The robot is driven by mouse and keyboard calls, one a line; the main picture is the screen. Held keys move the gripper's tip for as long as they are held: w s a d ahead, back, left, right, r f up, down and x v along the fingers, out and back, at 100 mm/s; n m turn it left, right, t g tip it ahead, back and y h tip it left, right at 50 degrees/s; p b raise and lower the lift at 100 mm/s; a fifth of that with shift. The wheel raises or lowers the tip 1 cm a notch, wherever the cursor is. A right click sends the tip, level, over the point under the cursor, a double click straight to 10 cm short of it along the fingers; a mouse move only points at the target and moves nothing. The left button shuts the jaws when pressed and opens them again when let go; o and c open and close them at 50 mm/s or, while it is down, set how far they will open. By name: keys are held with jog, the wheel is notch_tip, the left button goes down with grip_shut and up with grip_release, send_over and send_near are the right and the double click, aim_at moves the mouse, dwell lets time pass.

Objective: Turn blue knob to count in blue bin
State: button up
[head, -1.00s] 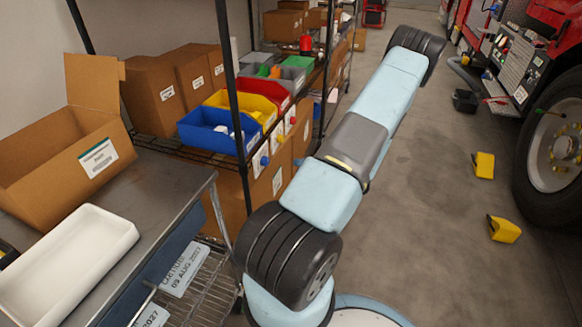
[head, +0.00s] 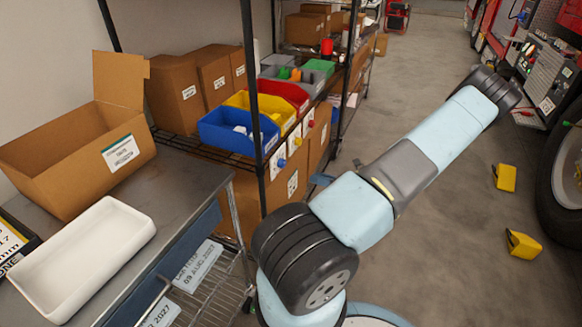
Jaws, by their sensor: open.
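The blue bin (head: 222,139) stands on the wire shelf, at the near end of a row of coloured bins. Some small white items (head: 241,130) show inside it. The blue knob (head: 282,163) sits on a white plate at the shelf's front edge, just right of the blue bin and below its level. My arm (head: 352,208) reaches from the bottom middle up to the right, over the floor and apart from the shelf. My gripper is not in view, and nothing touches the knob.
A yellow bin (head: 275,119) and a red bin (head: 292,92) stand behind the blue one, with a yellow knob (head: 297,141) and a red knob (head: 311,123). A black shelf post (head: 254,110) rises before the blue bin. Yellow chocks (head: 522,244) lie on the floor.

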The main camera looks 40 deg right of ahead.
aim_at(285, 165)
jog(key=w+a+n, duration=0.1)
jog(key=w+n, duration=0.1)
jog(key=w, duration=0.2)
jog(key=w+a+n, duration=0.1)
jog(key=w+n, duration=0.1)
jog(key=w, duration=0.2)
jog(key=w+a+n, duration=0.1)
jog(key=w+a, duration=0.1)
jog(key=w, duration=0.3)
jog(key=shift+a+r+n, duration=0.1)
jog(key=shift+r+n, duration=0.25)
jog(key=shift+n, duration=0.05)
jog(key=shift+s, duration=0.1)
jog(key=shift+c, duration=0.4)
jog(key=c, duration=1)
jog(key=shift+o, duration=0.2)
jog(key=shift+n, duration=0.9)
jog(key=o, duration=1)
jog(key=shift+o, duration=0.2)
